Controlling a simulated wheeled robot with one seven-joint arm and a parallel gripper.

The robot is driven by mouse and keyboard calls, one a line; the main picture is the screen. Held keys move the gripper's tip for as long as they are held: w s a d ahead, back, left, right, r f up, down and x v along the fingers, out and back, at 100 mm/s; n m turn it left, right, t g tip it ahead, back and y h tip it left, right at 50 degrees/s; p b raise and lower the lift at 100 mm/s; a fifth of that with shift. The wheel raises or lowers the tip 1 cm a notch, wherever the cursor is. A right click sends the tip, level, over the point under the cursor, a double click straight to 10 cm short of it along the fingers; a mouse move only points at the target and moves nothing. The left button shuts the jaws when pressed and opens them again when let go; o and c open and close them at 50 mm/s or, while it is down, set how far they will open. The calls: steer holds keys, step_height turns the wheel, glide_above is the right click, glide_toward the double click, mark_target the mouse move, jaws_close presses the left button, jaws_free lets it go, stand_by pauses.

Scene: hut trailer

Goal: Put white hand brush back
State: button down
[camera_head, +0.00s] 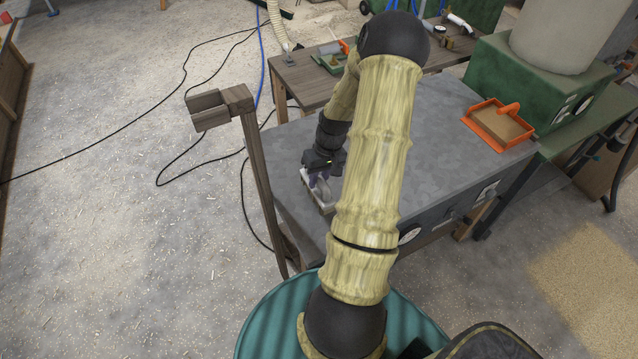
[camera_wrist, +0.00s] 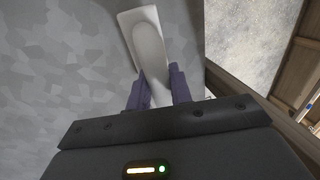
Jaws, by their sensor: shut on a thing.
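The white hand brush (camera_wrist: 147,38) is in my gripper (camera_wrist: 155,88). The purple-grey fingers are shut on its handle, and its broad pale end points away from my wrist. In the head view, my gripper (camera_head: 320,176) points down near the left edge of the grey-topped bench (camera_head: 440,140). The pale brush (camera_head: 327,207) shows just under the fingers, partly hidden behind my forearm. I cannot tell whether it touches the bench top or hangs just above it.
A wooden post with a box-like top (camera_head: 220,105) stands left of the bench. A wooden table (camera_head: 300,82) with tools stands behind. Cables cross the floor at left.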

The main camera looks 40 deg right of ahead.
steer(key=shift+d+x, duration=0.15)
steer(key=shift+x, duration=0.5)
steer(key=shift+d+x, duration=0.15)
steer(key=shift+x, duration=0.5)
steer(key=shift+f, duration=0.15)
steer(key=shift+f, duration=0.1)
steer(key=c, duration=1.3)
jaws_free()
steer(key=shift+o, duration=0.2)
steer(key=b+v, duration=0.1)
steer(key=v, duration=1.1)
steer(key=shift+s, duration=0.1)
steer(key=shift+a+r, duration=0.1)
steer(key=shift+r, duration=0.15)
